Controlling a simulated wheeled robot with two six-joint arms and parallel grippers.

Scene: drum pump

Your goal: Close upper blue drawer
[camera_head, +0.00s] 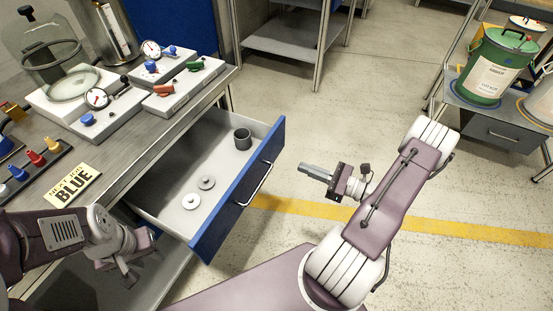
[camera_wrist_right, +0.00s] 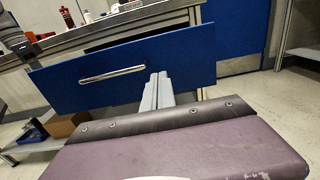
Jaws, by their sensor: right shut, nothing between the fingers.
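The upper blue drawer (camera_head: 240,190) is pulled out from the workbench in the head view, its inside open to view. Its metal bar handle (camera_head: 256,184) is on the blue front. In the right wrist view the drawer front (camera_wrist_right: 130,70) faces the camera, with the handle (camera_wrist_right: 112,74) left of the fingers. My right gripper (camera_head: 308,169) is shut and empty, to the right of the drawer front and apart from it in the head view; its fingers also show in the wrist view (camera_wrist_right: 158,88). My left gripper (camera_head: 139,268) is below the bench edge, left of the drawer; its jaw state is unclear.
Inside the drawer are a dark cup (camera_head: 242,139) and two pale discs (camera_head: 198,193). The bench top holds gauges on white blocks (camera_head: 97,97), a glass jar and a BLUE sign (camera_head: 73,187). A green drum (camera_head: 494,68) stands on a right-hand cart. Floor between is clear.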

